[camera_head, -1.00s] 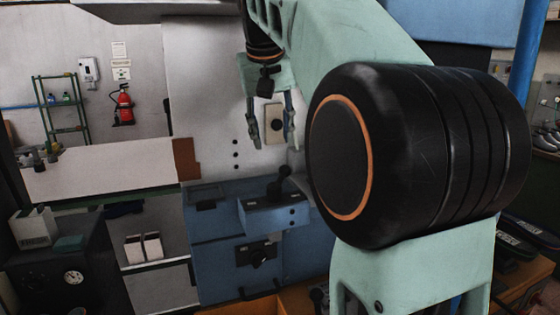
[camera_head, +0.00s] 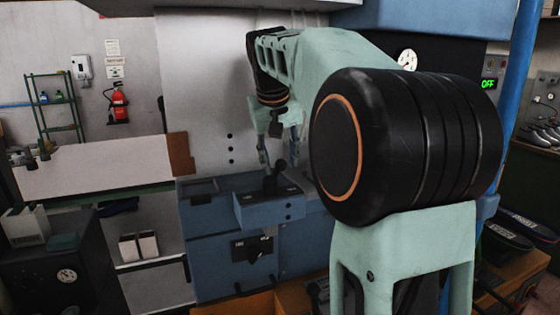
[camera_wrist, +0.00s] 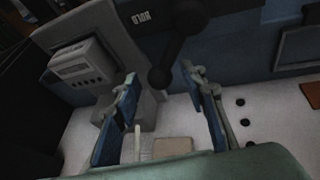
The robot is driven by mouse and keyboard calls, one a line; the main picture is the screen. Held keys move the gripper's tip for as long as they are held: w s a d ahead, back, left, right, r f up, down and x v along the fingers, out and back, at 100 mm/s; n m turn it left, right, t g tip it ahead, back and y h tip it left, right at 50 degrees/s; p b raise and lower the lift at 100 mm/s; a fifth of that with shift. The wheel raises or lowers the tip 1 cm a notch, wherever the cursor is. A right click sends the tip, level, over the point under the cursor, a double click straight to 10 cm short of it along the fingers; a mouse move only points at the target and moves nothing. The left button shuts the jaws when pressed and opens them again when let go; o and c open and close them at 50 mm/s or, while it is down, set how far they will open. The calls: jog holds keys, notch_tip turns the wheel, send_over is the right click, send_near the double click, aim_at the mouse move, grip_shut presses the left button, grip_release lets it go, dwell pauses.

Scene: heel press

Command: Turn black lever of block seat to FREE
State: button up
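A black lever with a round knob (camera_head: 278,165) stands on top of a blue box (camera_head: 268,209) on the blue machine. In the wrist view, the lever's black ball end (camera_wrist: 160,78) shows near a label reading HOLD. I cannot read a FREE label in any view. My gripper (camera_head: 279,152) is open and points down just above this lever. In the wrist view its fingertips (camera_wrist: 158,73) lie on either side of the ball end; contact is not clear. A second black lever (camera_head: 255,252) is on the machine's lower front panel, its label too small to read.
A grey box with a small panel (camera_wrist: 80,66) stands beside the fingers in the wrist view. A light metal plate (camera_head: 205,95) rises behind the lever. An orange-brown surface (camera_head: 232,305) lies below. A green OFF display (camera_head: 488,84) is at the right.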

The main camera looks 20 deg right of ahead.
jog(key=shift+c, duration=0.6)
grip_shut()
jog(key=shift+a, duration=0.1)
jog(key=a+n+p, duration=0.1)
jog(key=n, duration=0.1)
jog(key=w+n+y+p, duration=0.1)
jog(key=shift+a+r+n+t+y, duration=0.1)
jog(key=shift+a+n+t+y, duration=0.2)
jog(key=shift+a+n, duration=0.1)
jog(key=n, duration=0.1)
jog(key=a+n+y+p, duration=0.1)
jog(key=shift+w+a+n, duration=0.25)
jog(key=shift+n, duration=0.15)
jog(key=a+n+y, duration=0.1)
jog(key=n, duration=0.1)
jog(key=a+n+y+p, duration=0.1)
jog(key=n, duration=0.1)
jog(key=shift+a, duration=0.3)
jog(key=shift+s+a+n+g+y+p, duration=0.15)
jog(key=shift+s+a+n+g+y, duration=0.25)
jog(key=shift+n, duration=0.5)
jog(key=shift+s+a+n+g+y+p, duration=0.15)
jog(key=shift+a+n, duration=0.3)
jog(key=shift+n, duration=0.45)
jog(key=shift+s+a+n+g+y+p, duration=0.15)
jog(key=shift+a+n+y, duration=0.25)
jog(key=shift+n, duration=0.5)
jog(key=shift+a, duration=0.1)
jog(key=shift+o, duration=0.6)
grip_release()
